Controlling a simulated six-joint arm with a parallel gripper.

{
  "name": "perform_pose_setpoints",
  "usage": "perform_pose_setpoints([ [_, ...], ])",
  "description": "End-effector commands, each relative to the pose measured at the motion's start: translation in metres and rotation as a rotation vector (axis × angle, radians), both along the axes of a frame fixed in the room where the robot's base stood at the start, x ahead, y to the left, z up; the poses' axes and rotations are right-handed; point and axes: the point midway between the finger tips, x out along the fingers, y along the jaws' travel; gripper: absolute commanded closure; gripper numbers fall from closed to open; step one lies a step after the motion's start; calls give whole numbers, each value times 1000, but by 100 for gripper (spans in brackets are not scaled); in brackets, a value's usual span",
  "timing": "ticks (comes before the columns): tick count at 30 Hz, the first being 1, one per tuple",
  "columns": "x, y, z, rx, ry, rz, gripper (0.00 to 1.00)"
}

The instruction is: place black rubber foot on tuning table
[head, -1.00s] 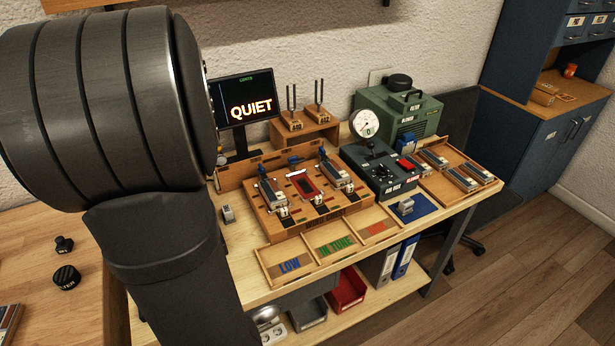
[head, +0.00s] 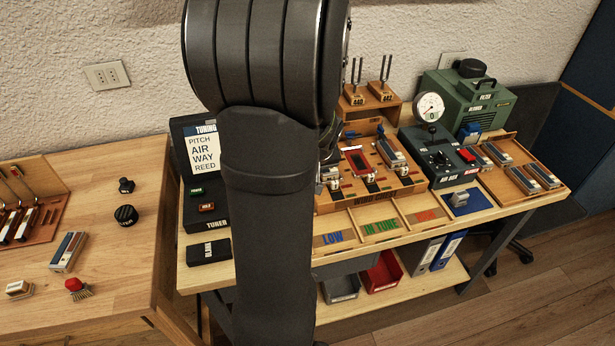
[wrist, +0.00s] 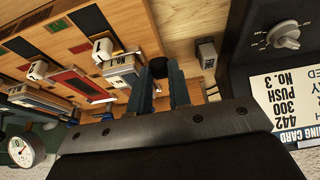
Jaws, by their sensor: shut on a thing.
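My gripper (wrist: 160,92) is shut on a small black round thing, which appears to be the black rubber foot (wrist: 158,67), at its fingertips in the wrist view. The foot is held over or near the tuning table (wrist: 181,30), beside the wooden key rack; whether it touches the table I cannot tell. In the head view my dark arm hides the gripper and foot. The tuning table (head: 510,205) stands right of centre there, with its front left part behind my arm.
The wooden rack (head: 375,198) with reed blocks is close to my gripper. A small grey block (wrist: 207,52) sits beside it. The black tuner (head: 205,205) and a box (head: 208,250) fill the table's left end. A workbench (head: 110,270) with tools stands at left.

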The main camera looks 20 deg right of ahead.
Motion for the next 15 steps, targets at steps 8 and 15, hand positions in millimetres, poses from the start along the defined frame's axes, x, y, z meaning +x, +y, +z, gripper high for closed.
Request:
perform_pose_setpoints([
  [8, 39, 40, -33, 0, 1, 3, 100],
  [15, 47, 46, -45, 0, 0, 0, 100],
])
